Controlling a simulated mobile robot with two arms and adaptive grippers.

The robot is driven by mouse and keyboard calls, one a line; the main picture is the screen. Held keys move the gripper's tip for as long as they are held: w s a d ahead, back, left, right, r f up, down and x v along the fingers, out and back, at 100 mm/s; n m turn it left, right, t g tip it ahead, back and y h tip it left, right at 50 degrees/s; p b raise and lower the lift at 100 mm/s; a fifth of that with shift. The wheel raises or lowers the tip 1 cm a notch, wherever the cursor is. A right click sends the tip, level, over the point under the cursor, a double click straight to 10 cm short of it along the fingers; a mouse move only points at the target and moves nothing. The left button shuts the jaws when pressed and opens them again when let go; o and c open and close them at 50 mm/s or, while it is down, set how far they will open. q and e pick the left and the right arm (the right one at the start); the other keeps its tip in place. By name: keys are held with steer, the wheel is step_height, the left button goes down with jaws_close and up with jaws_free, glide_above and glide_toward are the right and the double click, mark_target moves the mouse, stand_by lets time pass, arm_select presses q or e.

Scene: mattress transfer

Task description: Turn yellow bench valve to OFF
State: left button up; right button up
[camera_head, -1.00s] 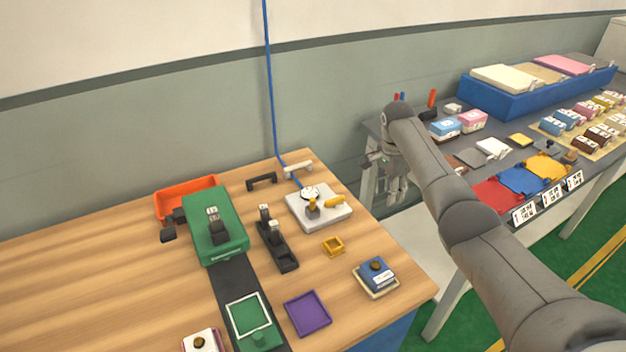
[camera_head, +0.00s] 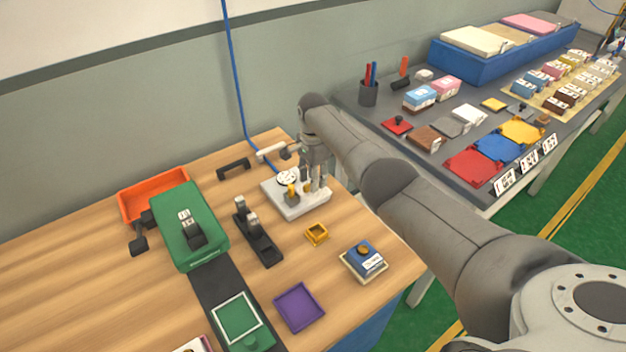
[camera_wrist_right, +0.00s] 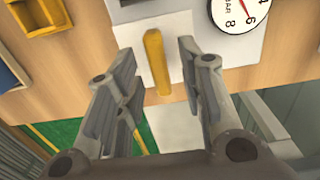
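The yellow valve handle (camera_wrist_right: 157,62) lies between the two spread fingers of my right gripper (camera_wrist_right: 160,75) in the right wrist view, with a gap on each side. The handle is on a white valve block (camera_head: 302,207) with a round gauge (camera_head: 288,178) at the bench's back right. The gauge dial also shows in the right wrist view (camera_wrist_right: 238,12). In the head view my right gripper (camera_head: 311,187) points down over the block and hides most of the handle. My left gripper is not in view.
The wooden bench (camera_head: 75,265) holds an orange bin (camera_head: 152,196), a green machine (camera_head: 187,225), a black stapler-like tool (camera_head: 258,235), a small yellow tray (camera_head: 317,234) and a purple tray (camera_head: 298,307). A blue hose (camera_head: 234,80) runs to the block. A grey table stands at right.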

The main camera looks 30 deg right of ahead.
steer(key=shift+s+f, duration=0.1)
steer(key=shift+f, duration=0.45)
steer(key=shift+c, duration=1.5)
jaws_close()
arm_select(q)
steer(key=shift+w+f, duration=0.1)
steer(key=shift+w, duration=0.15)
